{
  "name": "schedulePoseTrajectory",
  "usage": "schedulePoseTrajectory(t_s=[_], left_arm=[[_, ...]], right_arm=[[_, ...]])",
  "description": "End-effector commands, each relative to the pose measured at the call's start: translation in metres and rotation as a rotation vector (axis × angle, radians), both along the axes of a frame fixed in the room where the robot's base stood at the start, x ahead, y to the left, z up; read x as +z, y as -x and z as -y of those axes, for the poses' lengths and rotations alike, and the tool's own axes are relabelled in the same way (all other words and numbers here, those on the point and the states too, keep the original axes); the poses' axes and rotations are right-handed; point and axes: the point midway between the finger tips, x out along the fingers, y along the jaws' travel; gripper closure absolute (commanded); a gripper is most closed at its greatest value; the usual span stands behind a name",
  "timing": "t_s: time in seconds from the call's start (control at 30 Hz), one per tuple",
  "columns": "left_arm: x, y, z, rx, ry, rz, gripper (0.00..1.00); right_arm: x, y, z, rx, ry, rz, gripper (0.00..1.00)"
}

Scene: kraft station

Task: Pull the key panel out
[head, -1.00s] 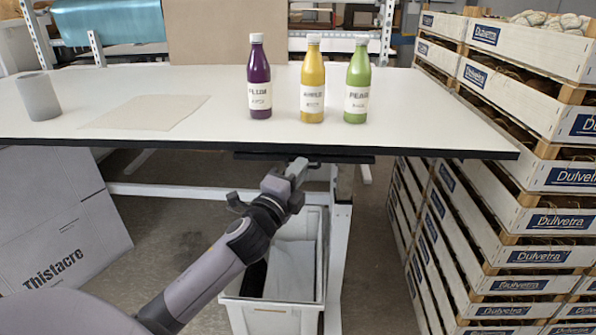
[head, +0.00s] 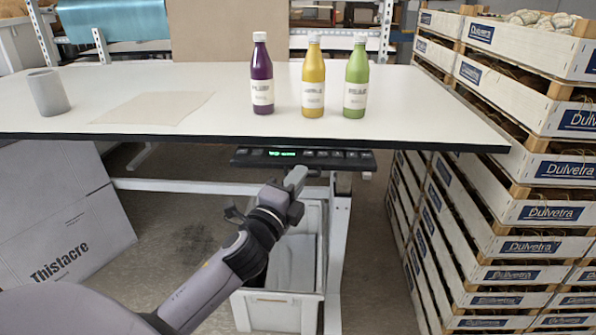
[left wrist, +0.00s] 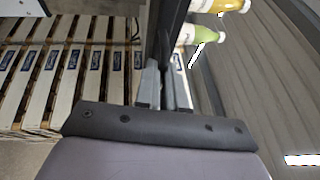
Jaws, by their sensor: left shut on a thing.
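The key panel (head: 303,158) is a dark strip under the front edge of the table, with a green lit display at its left part and keys along its face. It sticks out a little in front of the table edge. My left gripper (head: 296,174) is at the panel's front edge, just right of the display, and is shut on it. In the left wrist view the fingers (left wrist: 163,85) close on the dark panel (left wrist: 168,35), seen edge-on. My right gripper is in neither view.
The white table (head: 225,115) bears a purple, a yellow and a green bottle (head: 356,80), a grey cup (head: 48,92) and a paper sheet (head: 150,107). A bin (head: 285,300) stands below. Stacked crates (head: 545,215) rise at right, a carton (head: 60,215) at left.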

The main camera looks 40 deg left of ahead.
Motion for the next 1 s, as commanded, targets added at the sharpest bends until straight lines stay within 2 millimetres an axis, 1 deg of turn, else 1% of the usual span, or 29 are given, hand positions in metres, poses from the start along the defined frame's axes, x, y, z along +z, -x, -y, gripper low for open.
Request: schedulePoseTrajectory(t_s=[0.2, 0.53, 0.57, 0.6, 0.63, 0.9, 1.0], left_arm=[[-0.0006, 0.0082, 0.0048, 0.001, 0.000, -0.002, 1.00], [-0.0003, 0.0086, 0.0047, 0.001, 0.000, -0.001, 1.00], [-0.0002, 0.0086, 0.0047, 0.001, 0.000, -0.001, 0.81], [-0.0001, 0.0085, 0.0047, 0.001, 0.000, 0.000, 0.68], [-0.0001, 0.0085, 0.0047, 0.001, 0.000, 0.000, 0.65], [0.0002, 0.0088, 0.0050, 0.000, 0.000, 0.001, 0.65], [-0.0012, 0.0127, 0.0058, 0.000, 0.000, 0.000, 0.65]], right_arm=[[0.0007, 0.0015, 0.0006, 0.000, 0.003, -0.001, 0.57], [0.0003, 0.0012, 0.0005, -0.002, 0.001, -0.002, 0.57], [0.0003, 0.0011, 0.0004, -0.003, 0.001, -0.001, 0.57], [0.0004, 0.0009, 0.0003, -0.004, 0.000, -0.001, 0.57], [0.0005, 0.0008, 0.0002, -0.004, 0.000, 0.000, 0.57], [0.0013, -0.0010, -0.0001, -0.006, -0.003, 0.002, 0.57], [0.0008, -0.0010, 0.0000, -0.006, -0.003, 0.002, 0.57]])
